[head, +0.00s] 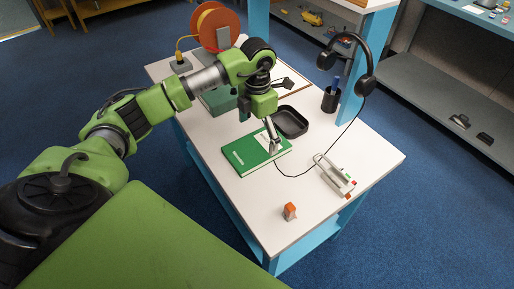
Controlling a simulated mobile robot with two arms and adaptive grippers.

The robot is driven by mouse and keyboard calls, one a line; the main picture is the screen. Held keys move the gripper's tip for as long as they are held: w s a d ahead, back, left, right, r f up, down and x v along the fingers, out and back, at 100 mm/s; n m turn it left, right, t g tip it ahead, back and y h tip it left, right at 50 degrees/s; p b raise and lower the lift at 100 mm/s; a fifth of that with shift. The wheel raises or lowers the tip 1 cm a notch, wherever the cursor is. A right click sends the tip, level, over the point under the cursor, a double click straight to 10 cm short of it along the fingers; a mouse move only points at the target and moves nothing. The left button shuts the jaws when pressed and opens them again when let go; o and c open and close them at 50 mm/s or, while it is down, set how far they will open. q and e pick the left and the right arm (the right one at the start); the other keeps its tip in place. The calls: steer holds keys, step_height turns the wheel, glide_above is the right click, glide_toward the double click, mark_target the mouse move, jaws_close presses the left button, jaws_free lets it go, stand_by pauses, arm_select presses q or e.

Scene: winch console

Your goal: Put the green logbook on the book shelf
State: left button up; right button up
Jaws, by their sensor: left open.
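The green logbook (245,156) lies flat on the white console top, with a pale label on its cover. My left gripper (273,146) points down at the right part of the logbook, with its fingertips at or just above the cover; I cannot tell whether they touch it. It is open and holds nothing visible. My right gripper is not in view. Which surface is the book shelf is not clear; a white raised shelf (362,4) on blue posts shows at the top edge, only partly in view.
A black tray (291,122) is just behind the logbook. Headphones (368,83) hang on a blue post, their cable crossing the top near the logbook. A pen cup (330,99), a grey handset-like device (334,178) and a small orange object (290,211) stand to the right.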

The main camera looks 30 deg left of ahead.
mark_target(257, 146)
arm_select(q)
step_height(257, 146, down, 5)
steer(key=shift+w+a+r+p, duration=0.1)
steer(key=shift+a+p, duration=0.05)
steer(key=shift+p, duration=0.3)
steer(key=c, duration=1.5)
steer(key=shift+r, duration=0.1)
